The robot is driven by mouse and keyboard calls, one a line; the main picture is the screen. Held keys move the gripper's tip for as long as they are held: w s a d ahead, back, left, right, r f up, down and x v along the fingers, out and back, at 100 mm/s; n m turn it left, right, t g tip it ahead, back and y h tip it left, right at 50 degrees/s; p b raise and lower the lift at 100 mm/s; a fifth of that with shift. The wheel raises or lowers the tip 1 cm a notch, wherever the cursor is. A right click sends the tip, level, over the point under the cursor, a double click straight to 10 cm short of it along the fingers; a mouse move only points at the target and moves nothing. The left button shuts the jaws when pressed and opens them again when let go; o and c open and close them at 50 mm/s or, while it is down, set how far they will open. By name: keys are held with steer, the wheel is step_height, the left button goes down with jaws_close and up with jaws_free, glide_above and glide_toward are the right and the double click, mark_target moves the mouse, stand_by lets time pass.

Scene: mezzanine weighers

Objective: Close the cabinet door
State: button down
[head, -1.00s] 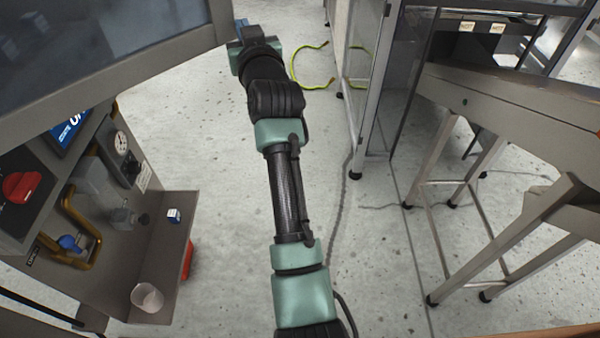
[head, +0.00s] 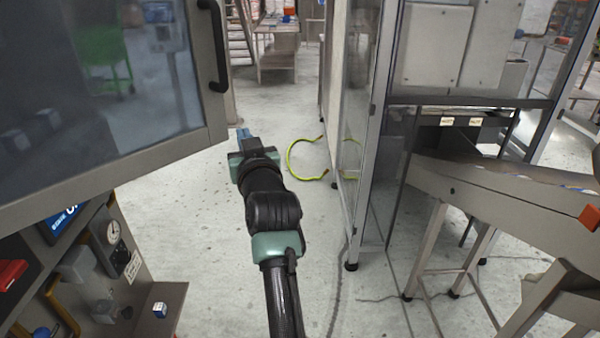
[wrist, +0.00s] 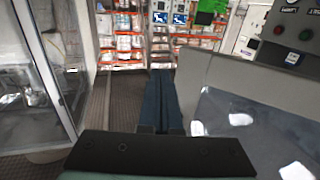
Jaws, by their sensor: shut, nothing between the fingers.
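The cabinet door (head: 170,151) is a grey-framed panel with a large dark window and a black handle (head: 213,45) near its right edge. It stands open at the left of the head view, jutting out above the cabinet interior (head: 125,285). My gripper (head: 243,134) is shut and empty, just right of the door's lower right corner; I cannot tell whether it touches the door. In the wrist view my blue fingers (wrist: 164,98) are together, pointing ahead. A grey-framed glazed panel, seemingly the door (wrist: 215,90), is close on their right there. The handle is not clear in the wrist view.
A glass-sided metal frame (head: 372,120) stands right of my arm, with a grey stand (head: 440,240) beyond. A yellow-green hose (head: 290,160) lies on the floor ahead. Stocked shelves (wrist: 122,40) show far off. Floor between door and frame is mostly clear.

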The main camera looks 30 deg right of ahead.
steer(key=s+d+b, duration=0.2)
steer(key=s+d, duration=0.1)
steer(key=s, duration=0.7)
steer(key=shift+d+r, duration=0.15)
steer(key=shift+d, duration=0.25)
